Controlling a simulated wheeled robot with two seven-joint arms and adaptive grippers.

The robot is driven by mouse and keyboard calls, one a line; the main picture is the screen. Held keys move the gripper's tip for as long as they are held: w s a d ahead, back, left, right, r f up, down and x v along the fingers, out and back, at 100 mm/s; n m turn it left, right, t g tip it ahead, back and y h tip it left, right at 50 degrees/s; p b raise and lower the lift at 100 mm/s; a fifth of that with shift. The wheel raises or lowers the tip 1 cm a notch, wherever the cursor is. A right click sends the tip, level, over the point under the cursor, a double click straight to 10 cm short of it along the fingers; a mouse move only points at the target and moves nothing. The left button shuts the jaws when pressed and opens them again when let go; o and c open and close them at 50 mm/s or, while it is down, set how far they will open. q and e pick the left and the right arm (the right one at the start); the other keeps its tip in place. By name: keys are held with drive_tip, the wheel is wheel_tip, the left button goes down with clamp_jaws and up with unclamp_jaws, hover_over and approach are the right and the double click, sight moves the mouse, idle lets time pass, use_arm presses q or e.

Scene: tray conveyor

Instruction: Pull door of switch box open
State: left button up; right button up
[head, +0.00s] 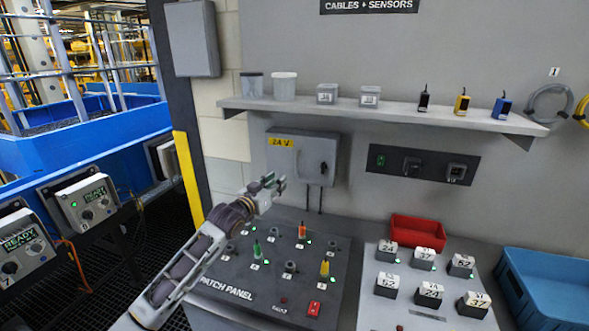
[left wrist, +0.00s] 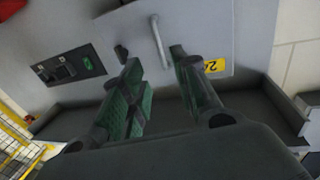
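The switch box (head: 302,152) is a grey wall box with a yellow 24 V label, and its door looks shut. A dark knob (head: 323,168) is on its right side. In the left wrist view the picture is turned over, with the yellow label (left wrist: 216,67) at the right and a pale bar (left wrist: 159,42) on the grey surface. My left gripper (head: 279,183) is in front of the box's lower left. It is open and empty, and its fingers (left wrist: 155,57) frame the bar from this side; I see no contact. My right gripper is out of view.
A shelf (head: 400,113) with jars and small parts runs above the box. A dark socket panel (head: 423,165) is to its right. The patch panel (head: 240,283) with upright plugs lies below. A red bin (head: 418,231) and blue bin (head: 548,290) stand at the right.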

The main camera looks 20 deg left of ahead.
sight(296, 167)
use_arm(q)
drive_tip(key=shift+p+x, duration=1.05)
drive_tip(key=shift+x, duration=5.25)
drive_tip(key=shift+c, duration=0.5)
clamp_jaws()
